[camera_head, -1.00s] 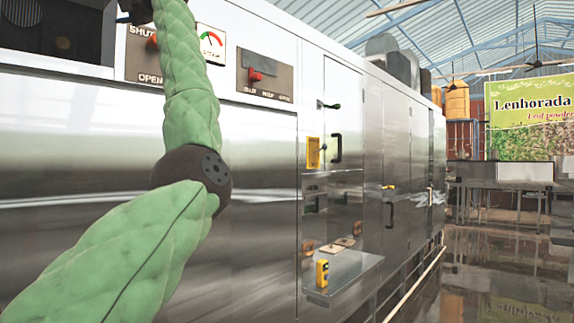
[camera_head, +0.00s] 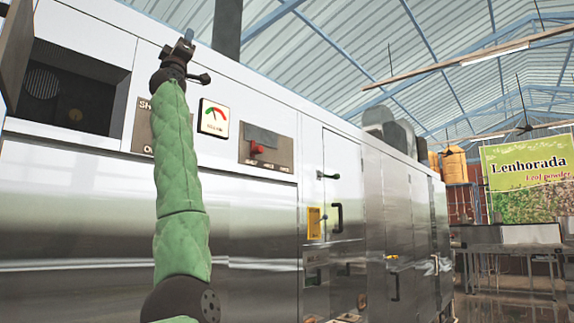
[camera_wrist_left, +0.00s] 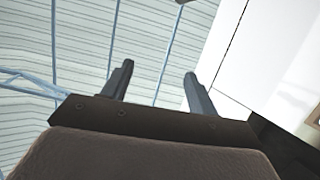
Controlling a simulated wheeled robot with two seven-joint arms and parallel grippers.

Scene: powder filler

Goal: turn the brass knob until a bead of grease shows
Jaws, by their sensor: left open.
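My left gripper (camera_head: 186,45) is raised in front of the top edge of the long steel machine (camera_head: 240,235), with its arm upright. In the left wrist view my left gripper (camera_wrist_left: 158,80) has its two fingers apart with nothing between them, against the roof. My left arm covers part of the shut/open panel (camera_head: 142,128). My right gripper is not in view.
A gauge (camera_head: 214,118) and a panel with a red switch (camera_head: 257,149) are right of my arm. A dark open window (camera_head: 68,92) is to its left. Open air lies above the machine.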

